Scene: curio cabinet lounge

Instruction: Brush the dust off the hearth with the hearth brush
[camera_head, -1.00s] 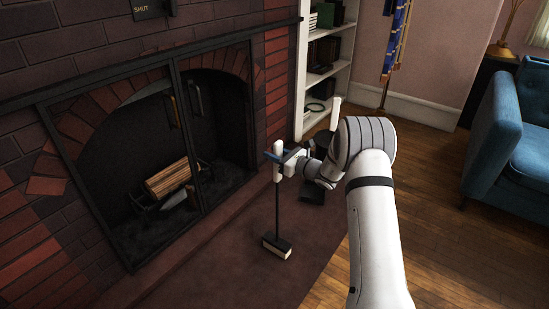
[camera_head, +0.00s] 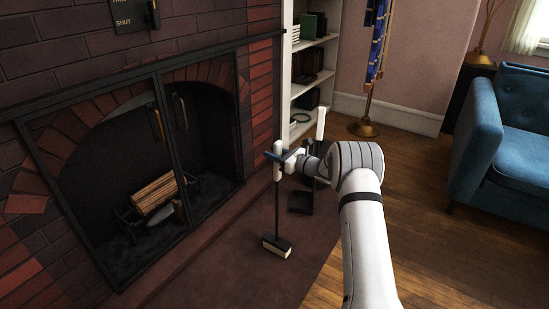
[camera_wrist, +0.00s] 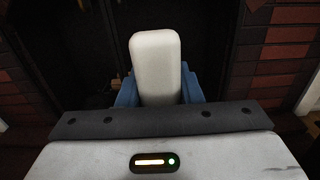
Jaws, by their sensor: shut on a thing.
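My gripper (camera_head: 278,157) is shut on the white handle of the hearth brush (camera_head: 277,205). The brush hangs upright, with a thin dark shaft and a dark head with pale bristles low over the hearth (camera_head: 232,262). I cannot tell whether the bristles touch the surface. In the wrist view the white handle of the hearth brush (camera_wrist: 156,62) stands between the blue fingers of my gripper (camera_wrist: 157,88). The hearth is a dull reddish-brown slab before the fireplace. Dust on it cannot be made out clearly.
The fireplace (camera_head: 120,165) holds logs (camera_head: 154,193) behind dark-framed doors. A dark pan-like piece (camera_head: 301,201) and a white upright handle (camera_head: 320,123) are behind my gripper. A bookshelf (camera_head: 290,75), a brass-based stand (camera_head: 364,128) and a blue armchair (camera_head: 500,135) stand beyond. Wooden floor (camera_head: 425,230) at right is clear.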

